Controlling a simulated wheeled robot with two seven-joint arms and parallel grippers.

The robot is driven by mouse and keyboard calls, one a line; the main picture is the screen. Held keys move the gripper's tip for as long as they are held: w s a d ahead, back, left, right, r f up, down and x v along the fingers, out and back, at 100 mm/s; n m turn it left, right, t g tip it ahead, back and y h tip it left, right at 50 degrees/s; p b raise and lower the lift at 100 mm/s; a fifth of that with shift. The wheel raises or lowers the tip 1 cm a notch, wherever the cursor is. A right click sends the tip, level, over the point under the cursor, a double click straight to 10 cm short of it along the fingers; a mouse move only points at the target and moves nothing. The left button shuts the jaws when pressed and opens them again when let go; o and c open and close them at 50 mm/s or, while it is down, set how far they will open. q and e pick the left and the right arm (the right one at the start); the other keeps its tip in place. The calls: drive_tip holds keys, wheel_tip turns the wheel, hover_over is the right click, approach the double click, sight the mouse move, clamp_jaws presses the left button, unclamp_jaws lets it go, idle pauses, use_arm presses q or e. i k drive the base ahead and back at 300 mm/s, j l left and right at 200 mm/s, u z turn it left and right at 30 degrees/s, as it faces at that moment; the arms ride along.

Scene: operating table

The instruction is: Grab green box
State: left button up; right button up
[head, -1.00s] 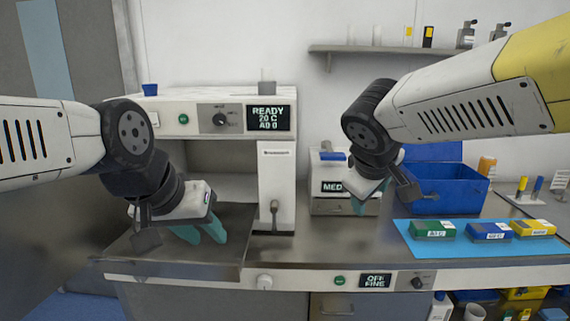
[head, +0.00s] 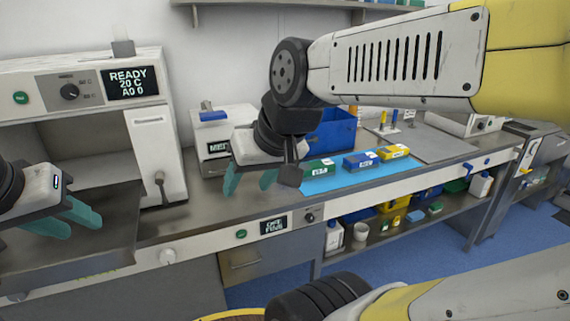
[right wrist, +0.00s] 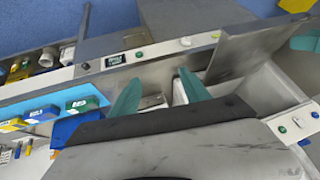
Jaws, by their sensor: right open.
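The green box (head: 319,168) lies on a blue mat (head: 385,172) on the counter, at the left end of a row with a blue box (head: 361,160) and a yellow box (head: 393,152). My right gripper (head: 250,182) is open and empty, left of the green box and apart from it. In the right wrist view the green box (right wrist: 82,104) is left of the open fingers of my right gripper (right wrist: 160,92). My left gripper (head: 68,218) is open and empty at the far left, over the metal surface before the white machine.
A blue bin (head: 334,132) stands behind the mat. A white device (head: 215,140) with a blue top is behind my right gripper. The large white machine (head: 80,100) is at left. A lower shelf (head: 400,236) holds several containers. The grey sheet (head: 432,143) at right is clear.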

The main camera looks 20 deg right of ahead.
sight(318, 169)
drive_tip(key=i+l, duration=0.1)
drive_tip(key=l, duration=0.25)
drive_tip(key=i+l, duration=0.1)
drive_tip(key=l, duration=0.3)
drive_tip(key=i+l+z, duration=0.1)
drive_tip(key=l, duration=0.25)
drive_tip(key=i+l, duration=0.1)
drive_tip(key=l, duration=0.25)
